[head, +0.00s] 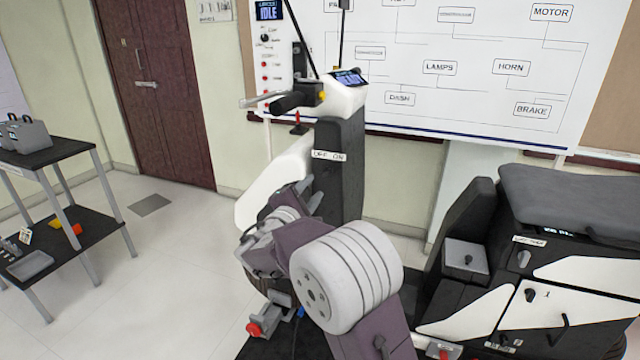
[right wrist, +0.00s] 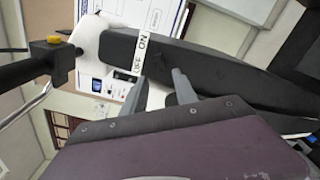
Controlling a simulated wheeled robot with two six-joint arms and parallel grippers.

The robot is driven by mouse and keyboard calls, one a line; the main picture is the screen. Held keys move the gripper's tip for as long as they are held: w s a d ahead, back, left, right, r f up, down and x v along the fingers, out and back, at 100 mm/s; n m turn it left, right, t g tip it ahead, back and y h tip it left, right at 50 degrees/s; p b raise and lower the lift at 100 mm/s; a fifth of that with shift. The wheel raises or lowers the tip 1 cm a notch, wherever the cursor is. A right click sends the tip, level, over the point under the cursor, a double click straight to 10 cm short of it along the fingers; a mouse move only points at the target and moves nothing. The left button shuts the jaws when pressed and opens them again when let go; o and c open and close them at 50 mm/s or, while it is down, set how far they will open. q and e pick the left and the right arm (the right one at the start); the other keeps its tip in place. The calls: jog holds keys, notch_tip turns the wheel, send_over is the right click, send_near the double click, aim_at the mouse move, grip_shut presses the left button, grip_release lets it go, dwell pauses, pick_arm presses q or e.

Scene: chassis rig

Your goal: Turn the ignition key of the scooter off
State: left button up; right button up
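The scooter's dark front column (head: 345,190) stands at the centre of the head view, with a white "OFF ON" label (head: 328,156) across it. The label also shows in the right wrist view (right wrist: 140,52). I cannot make out the ignition key in either view. My right gripper (head: 308,190) is in front of the column, just below the label. In the right wrist view its two grey fingers (right wrist: 160,84) stand apart and point at the dark panel by the label. I see nothing held between them. My left gripper is not in view.
The handlebar (head: 290,101) and dash display (head: 348,77) are above the label. The scooter's seat (head: 575,200) and rear body are at the right. A wiring board (head: 460,70) hangs behind. A black trolley (head: 45,160) stands at the left, with clear floor beside it.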

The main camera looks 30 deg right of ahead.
aim_at(325, 174)
jog(key=x, duration=0.8)
jog(key=shift+w+d+p, duration=0.1)
jog(key=shift+d+p, duration=0.2)
jog(key=shift+p, duration=0.05)
grip_shut()
